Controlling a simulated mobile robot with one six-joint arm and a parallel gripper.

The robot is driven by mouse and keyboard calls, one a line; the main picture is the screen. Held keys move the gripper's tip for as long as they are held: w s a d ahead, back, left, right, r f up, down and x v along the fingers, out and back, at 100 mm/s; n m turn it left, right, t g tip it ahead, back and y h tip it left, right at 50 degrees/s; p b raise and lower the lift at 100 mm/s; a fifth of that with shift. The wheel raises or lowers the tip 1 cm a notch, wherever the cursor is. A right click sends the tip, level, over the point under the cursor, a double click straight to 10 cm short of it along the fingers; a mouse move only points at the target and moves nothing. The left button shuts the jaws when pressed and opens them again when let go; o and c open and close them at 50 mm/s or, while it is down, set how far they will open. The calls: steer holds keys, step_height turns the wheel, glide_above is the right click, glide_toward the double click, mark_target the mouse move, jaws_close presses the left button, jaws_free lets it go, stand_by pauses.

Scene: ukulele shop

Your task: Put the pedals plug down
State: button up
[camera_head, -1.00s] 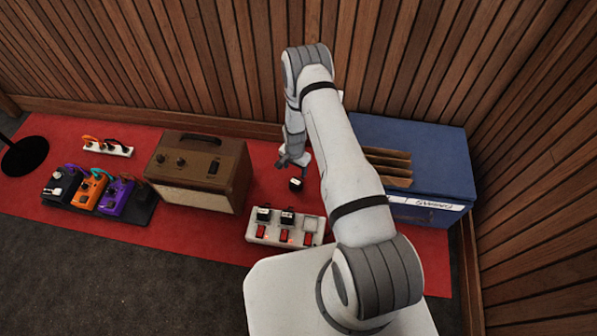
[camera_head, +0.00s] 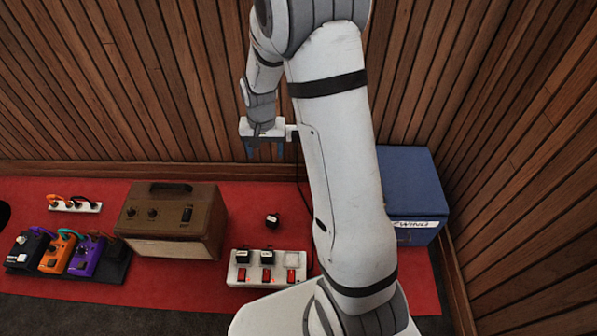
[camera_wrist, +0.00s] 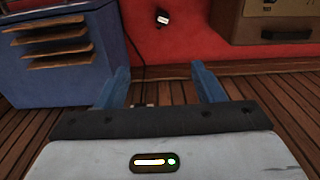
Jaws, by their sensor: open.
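A small black plug with a pale label (camera_head: 272,220) lies loose on the red carpet, behind the white power strip. I take it to be the pedals plug; its label is too small to read. It also shows in the wrist view (camera_wrist: 162,18), with a dark cable near it. My gripper (camera_head: 265,152) is raised well above and apart from the plug. In the wrist view its two blue fingers (camera_wrist: 161,76) are spread with nothing between them.
The white power strip (camera_head: 243,274) has black plugs in two sockets; its right socket looks empty. A brown amplifier (camera_head: 180,245) stands left of the plug. A blue box (camera_head: 412,180) stands at right by the slatted wall. Effects pedals (camera_head: 56,256) and a small strip (camera_head: 90,207) are far left.

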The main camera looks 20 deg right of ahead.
steer(key=s+r+n, duration=0.2)
steer(key=s+r, duration=0.5)
steer(key=s, duration=0.4)
steer(key=s+d+r+n, duration=0.1)
steer(key=s+r+n, duration=0.1)
steer(key=s+r, duration=0.6)
steer(key=s, duration=0.3)
steer(key=shift+d+t, duration=0.15)
steer(key=shift+t, duration=0.15)
steer(key=shift+w, duration=0.15)
